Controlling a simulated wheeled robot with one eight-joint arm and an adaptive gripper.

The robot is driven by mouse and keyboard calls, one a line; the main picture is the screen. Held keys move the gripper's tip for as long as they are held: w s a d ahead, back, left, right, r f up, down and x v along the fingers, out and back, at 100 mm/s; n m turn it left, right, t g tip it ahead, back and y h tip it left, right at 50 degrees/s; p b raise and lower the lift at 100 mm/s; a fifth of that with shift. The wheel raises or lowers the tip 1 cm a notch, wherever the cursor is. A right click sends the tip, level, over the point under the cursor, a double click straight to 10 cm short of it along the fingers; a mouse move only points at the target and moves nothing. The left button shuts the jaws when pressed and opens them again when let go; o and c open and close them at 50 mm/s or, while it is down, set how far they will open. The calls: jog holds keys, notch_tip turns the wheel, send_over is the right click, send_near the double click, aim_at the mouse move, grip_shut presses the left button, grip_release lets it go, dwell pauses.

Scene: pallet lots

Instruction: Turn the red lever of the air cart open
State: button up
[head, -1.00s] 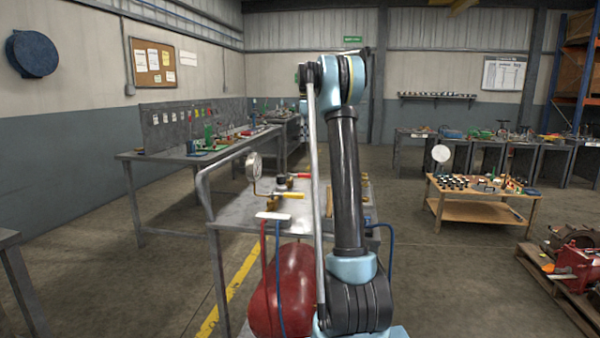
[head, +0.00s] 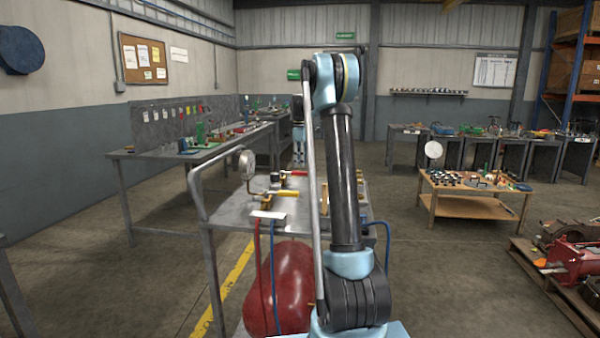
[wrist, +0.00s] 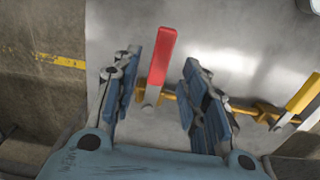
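The air cart (head: 235,212) stands ahead, with a red tank (head: 285,290) below its metal top. In the wrist view the red lever (wrist: 162,55) lies between the two fingers of my open gripper (wrist: 161,65), apparently untouched. The lever sits roughly crosswise to a brass pipe (wrist: 240,104). In the head view the red lever (head: 296,173) shows as a small bar at the back of the cart top. My gripper (head: 299,160) hangs just above it, pointing down, partly beside my own arm.
A yellow lever (wrist: 303,93) is close on the right in the wrist view. A round gauge (head: 247,163) rises at the cart's left, near its handle rail (head: 200,183). A workbench (head: 165,155) stands left and a wooden table (head: 470,203) right.

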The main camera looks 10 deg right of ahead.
aim_at(294, 174)
jog(key=shift+f, duration=2.15)
grip_shut()
